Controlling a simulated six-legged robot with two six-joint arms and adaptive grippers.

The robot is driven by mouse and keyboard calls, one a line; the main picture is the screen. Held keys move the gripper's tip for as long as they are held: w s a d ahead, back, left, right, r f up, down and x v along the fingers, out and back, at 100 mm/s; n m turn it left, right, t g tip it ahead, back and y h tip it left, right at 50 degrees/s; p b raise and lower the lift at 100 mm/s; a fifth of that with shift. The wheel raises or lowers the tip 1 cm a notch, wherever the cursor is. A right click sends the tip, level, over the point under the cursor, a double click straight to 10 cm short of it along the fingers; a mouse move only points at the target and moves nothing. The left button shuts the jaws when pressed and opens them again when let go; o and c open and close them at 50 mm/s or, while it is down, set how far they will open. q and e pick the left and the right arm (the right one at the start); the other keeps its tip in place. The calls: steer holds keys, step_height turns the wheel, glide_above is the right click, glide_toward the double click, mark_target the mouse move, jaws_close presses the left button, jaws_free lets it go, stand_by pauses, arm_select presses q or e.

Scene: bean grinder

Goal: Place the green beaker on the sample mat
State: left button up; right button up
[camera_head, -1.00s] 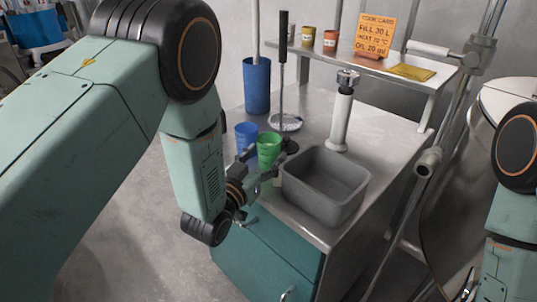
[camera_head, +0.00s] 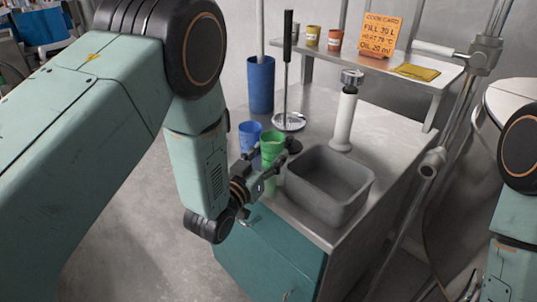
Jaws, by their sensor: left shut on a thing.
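The green beaker (camera_head: 272,146) is upright at the left side of the metal counter, in front of the blue cup (camera_head: 250,134). My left gripper (camera_head: 269,166) is shut on the beaker from the near left side. The fingers hide part of its lower body, and I cannot tell whether its base touches the counter. A flat yellow mat (camera_head: 416,72), likely the sample mat, lies on the raised shelf at the back right, with nothing on it. My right gripper (camera_head: 471,286) shows only partly at the bottom right edge.
A grey open bin (camera_head: 330,187) stands just right of the beaker. Behind are a tall blue container (camera_head: 261,84), a black-handled tool (camera_head: 287,60) and a white cylinder (camera_head: 343,120). The shelf (camera_head: 443,73) also holds small cups (camera_head: 313,36) and an orange card (camera_head: 378,35).

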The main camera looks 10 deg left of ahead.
mark_target(267, 163)
arm_select(q)
step_height(267, 163, up, 9)
steer(key=p, duration=0.2)
steer(key=shift+r+p, duration=0.15)
steer(key=shift+p, duration=0.25)
